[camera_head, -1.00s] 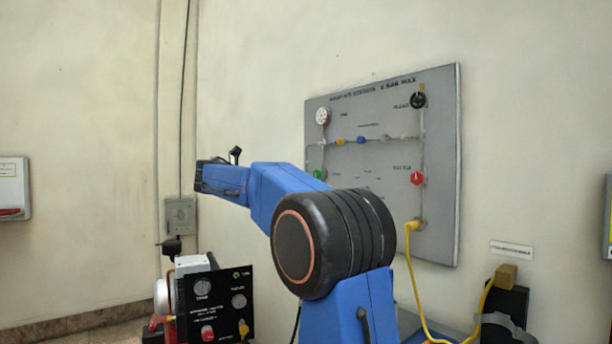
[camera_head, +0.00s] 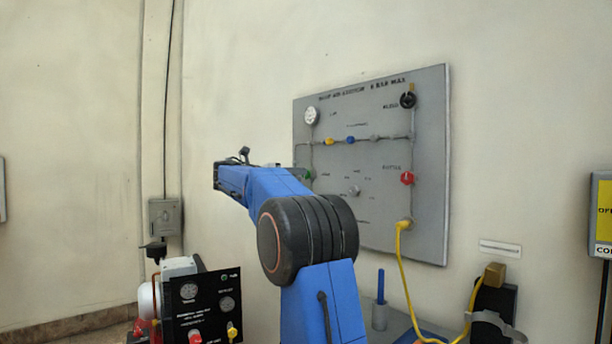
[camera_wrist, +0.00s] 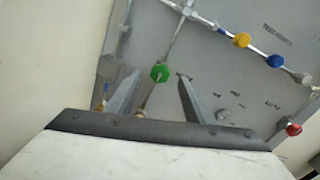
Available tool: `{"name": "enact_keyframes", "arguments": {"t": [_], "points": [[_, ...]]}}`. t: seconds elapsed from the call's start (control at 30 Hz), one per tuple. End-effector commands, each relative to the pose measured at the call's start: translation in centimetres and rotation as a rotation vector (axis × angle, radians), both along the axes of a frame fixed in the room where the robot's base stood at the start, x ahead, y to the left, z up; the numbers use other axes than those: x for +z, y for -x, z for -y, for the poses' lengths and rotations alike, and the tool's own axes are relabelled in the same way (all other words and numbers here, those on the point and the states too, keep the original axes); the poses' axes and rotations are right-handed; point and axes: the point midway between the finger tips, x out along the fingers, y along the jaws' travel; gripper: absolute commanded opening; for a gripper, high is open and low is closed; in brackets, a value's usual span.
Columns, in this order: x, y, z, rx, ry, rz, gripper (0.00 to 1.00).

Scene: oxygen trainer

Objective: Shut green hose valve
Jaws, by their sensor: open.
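The green valve (camera_wrist: 160,72) is a small green knob on a thin pipe of the grey wall panel. In the wrist view it shows between and just beyond the tips of my gripper (camera_wrist: 158,85), whose two fingers are apart and hold nothing. In the head view a sliver of the green valve (camera_head: 309,175) shows at the panel's left edge, beside my blue arm. My gripper's fingers are not clear in the head view. Whether a fingertip touches the valve I cannot tell.
A black gauge box (camera_head: 205,305) stands at lower left.

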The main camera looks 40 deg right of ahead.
Motion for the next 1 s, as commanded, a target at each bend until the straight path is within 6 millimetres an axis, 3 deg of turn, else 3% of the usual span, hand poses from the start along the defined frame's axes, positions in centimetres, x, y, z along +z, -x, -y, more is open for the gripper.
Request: {"name": "enact_keyframes", "arguments": {"t": [0.2, 0.4, 0.83, 1.0], "points": [[0.0, 0.1, 3.7, -0.002, 0.000, 0.000, 0.47], [0.0, 0.1, 5.9, -0.001, 0.000, 0.000, 0.47], [0.0, 0.1, 6.6, 0.001, 0.000, 0.001, 0.47], [0.0, 0.1, 6.6, 0.001, 0.000, 0.001, 0.07]]}}
